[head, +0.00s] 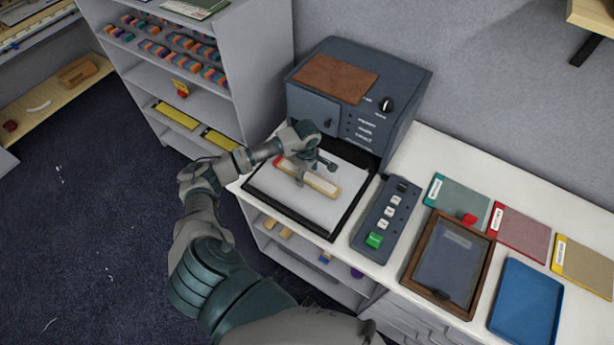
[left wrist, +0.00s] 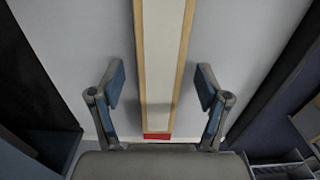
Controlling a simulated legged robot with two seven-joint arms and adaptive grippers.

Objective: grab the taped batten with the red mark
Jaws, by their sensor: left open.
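The taped batten (head: 322,184) is a pale strip with wooden edges and a red mark (head: 281,161) at its left end. It lies on the white sheet of a black-rimmed tray (head: 336,236) on the white counter. My left gripper (head: 313,171) is over the batten, fingers pointing down. In the left wrist view, the batten (left wrist: 162,65) runs between the two open fingers of my left gripper (left wrist: 160,88), with a gap on each side. The red mark also shows there (left wrist: 157,136), near the palm edge. My right gripper is not in view.
A dark blue machine (head: 388,124) stands directly behind the tray. A button panel (head: 386,215), a wood-framed tray (head: 412,262) and a blue tray (head: 526,305) lie to the right. Grey shelves (head: 262,60) stand at the left, beyond dark carpet.

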